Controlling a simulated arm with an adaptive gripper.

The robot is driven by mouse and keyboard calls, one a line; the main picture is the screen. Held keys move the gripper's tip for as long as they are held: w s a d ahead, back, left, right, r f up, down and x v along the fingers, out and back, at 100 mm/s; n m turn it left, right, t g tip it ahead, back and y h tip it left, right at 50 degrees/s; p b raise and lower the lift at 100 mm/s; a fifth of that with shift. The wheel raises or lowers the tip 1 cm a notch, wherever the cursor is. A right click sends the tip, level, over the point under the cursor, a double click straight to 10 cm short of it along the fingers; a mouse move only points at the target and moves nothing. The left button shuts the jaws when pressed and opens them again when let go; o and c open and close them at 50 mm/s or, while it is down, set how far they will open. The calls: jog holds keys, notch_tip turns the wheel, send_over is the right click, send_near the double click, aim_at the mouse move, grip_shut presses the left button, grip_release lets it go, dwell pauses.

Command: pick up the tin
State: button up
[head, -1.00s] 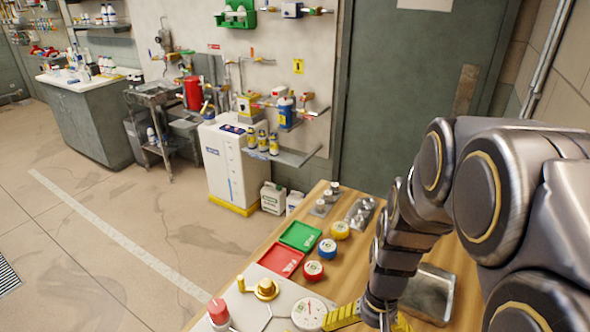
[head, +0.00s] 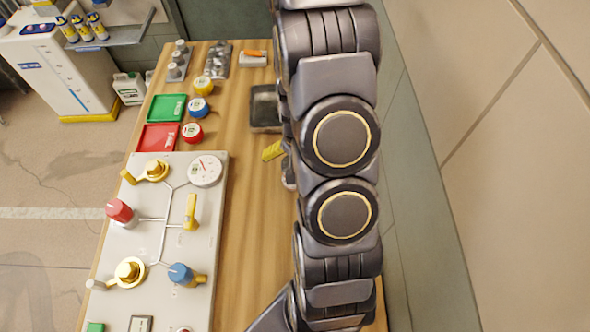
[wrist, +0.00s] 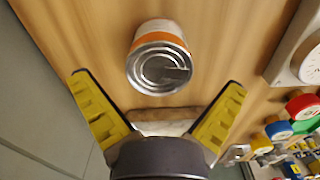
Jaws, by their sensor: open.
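The tin (wrist: 159,62) shows in the wrist view at the upper middle, on the wooden bench. It has a ridged silver end, an orange band and a pale side. My gripper (wrist: 157,82) is open and empty, with one yellow finger on each side of the picture. The tin shows between and beyond the fingertips, with no contact visible. In the head view one yellow finger of my gripper (head: 272,150) shows left of my arm. I cannot see the tin there; my arm covers that part of the bench.
A white valve panel (head: 208,240) with a gauge and handles lies left of my arm. A dark metal tray (head: 264,108), green tray (head: 167,107), red tray (head: 158,137) and coloured round tins or discs stand farther back. Bare wood (head: 250,230) lies beside the panel.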

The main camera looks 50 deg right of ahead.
notch_tip(320, 180, down, 4)
jog(key=shift+f, duration=0.1)
jog(key=c, duration=1.1)
